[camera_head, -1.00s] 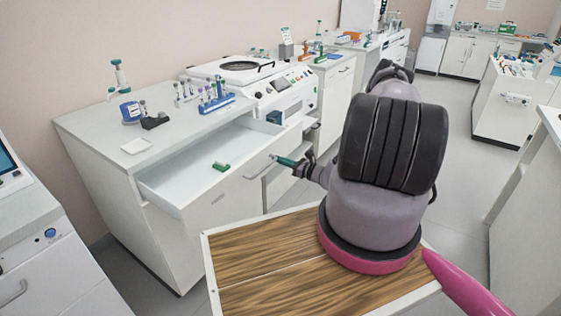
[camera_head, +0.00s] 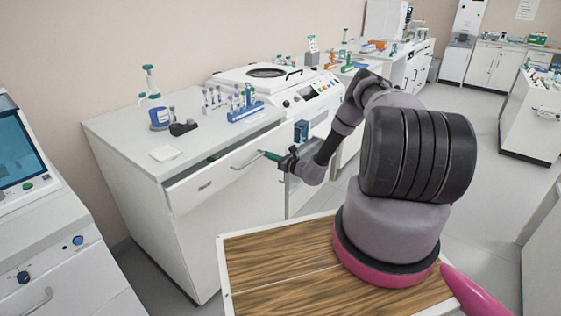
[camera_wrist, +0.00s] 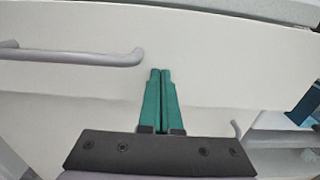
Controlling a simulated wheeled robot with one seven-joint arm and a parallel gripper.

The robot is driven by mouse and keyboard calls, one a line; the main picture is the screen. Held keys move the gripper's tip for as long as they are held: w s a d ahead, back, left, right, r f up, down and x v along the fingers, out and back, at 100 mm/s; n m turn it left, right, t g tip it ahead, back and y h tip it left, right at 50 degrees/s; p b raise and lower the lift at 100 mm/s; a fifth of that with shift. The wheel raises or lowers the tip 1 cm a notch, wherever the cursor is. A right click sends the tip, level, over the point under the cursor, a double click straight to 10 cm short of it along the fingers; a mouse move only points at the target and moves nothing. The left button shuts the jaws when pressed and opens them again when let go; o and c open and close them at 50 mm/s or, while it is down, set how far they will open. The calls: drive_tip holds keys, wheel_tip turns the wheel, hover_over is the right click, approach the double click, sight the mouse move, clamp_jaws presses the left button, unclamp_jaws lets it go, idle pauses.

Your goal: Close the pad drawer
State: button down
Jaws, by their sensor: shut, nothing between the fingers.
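The pad drawer (camera_head: 212,177) is a white drawer with a bar handle in the upper front of the white cabinet at left. It stands out only a little, with a narrow gap under the worktop and a bit of green showing inside. My gripper (camera_head: 264,153) has green fingers, shut together and empty, at the drawer front by the right end of the handle. In the wrist view, the fingertips (camera_wrist: 161,72) point at the white drawer front (camera_wrist: 220,60), just right of the handle (camera_wrist: 90,56). Whether they touch it I cannot tell.
On the worktop (camera_head: 125,128) stand a pipette stand (camera_head: 158,116), a blue tube rack (camera_head: 245,112), a white pad (camera_head: 165,153) and a white machine (camera_head: 265,75). Open shelves lie right of the drawer. A machine with a screen (camera_head: 15,150) is at the left edge.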

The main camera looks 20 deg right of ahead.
drive_tip(key=x, duration=0.5)
drive_tip(key=shift+w+a+r, duration=0.15)
drive_tip(key=shift+w+a, duration=0.1)
drive_tip(key=shift+r, duration=0.1)
